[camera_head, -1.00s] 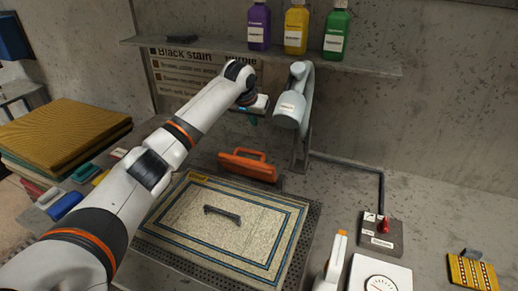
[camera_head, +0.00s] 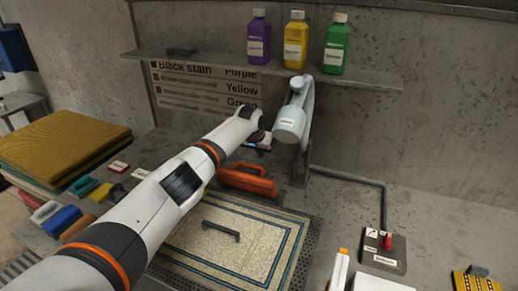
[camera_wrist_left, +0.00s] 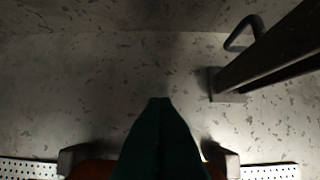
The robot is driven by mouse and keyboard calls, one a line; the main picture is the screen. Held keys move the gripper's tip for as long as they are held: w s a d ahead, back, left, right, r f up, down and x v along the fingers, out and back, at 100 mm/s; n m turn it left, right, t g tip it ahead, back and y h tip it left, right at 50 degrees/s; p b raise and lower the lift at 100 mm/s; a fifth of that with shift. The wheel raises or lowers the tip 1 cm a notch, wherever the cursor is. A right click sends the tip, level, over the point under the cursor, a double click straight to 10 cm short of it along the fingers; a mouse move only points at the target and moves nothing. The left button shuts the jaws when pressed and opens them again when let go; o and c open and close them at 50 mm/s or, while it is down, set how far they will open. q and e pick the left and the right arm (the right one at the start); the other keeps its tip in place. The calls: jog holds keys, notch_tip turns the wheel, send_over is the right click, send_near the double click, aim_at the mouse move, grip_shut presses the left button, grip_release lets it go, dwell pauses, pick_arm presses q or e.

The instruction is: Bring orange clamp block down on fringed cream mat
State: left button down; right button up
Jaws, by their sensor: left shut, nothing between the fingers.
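The orange clamp block (camera_head: 247,182) stands raised at the back edge of the fringed cream mat (camera_head: 195,244). The mat has blue border lines and lies flat on a perforated dark plate; my left arm covers its left part. My left gripper (camera_head: 262,143) is above and just behind the clamp block, apart from it. In the left wrist view the shut dark fingers (camera_wrist_left: 160,110) point at grey concrete, with nothing between them. A strip of the orange clamp block (camera_wrist_left: 92,170) shows behind them at the bottom. My right gripper is not in view.
A dark bracket-shaped handle (camera_head: 221,231) lies on the mat. A grey lamp-like arm (camera_head: 300,110) stands close right of my left gripper. A shelf (camera_head: 220,61) with purple, yellow and green bottles is above. A red-switch box (camera_head: 384,250) sits at right.

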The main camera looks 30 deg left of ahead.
aim_at(254, 166)
pick_arm(q)
jog(key=shift+s+d+f+p, duration=0.1)
jog(key=shift+s+f+p, duration=0.05)
jog(key=shift+s+p, duration=0.75)
jog(key=shift+s+f+p, duration=0.1)
jog(key=shift+s+p, duration=0.5)
jog(key=shift+s, duration=0.5)
jog(key=shift+s, duration=0.15)
jog(key=shift+s+r+t, duration=0.15)
jog(key=shift+s+t, duration=0.05)
jog(key=shift+t, duration=0.2)
jog(key=shift+s+p, duration=0.15)
jog(key=shift+p, duration=0.2)
jog(key=shift+s+t, duration=0.1)
jog(key=shift+t, duration=0.2)
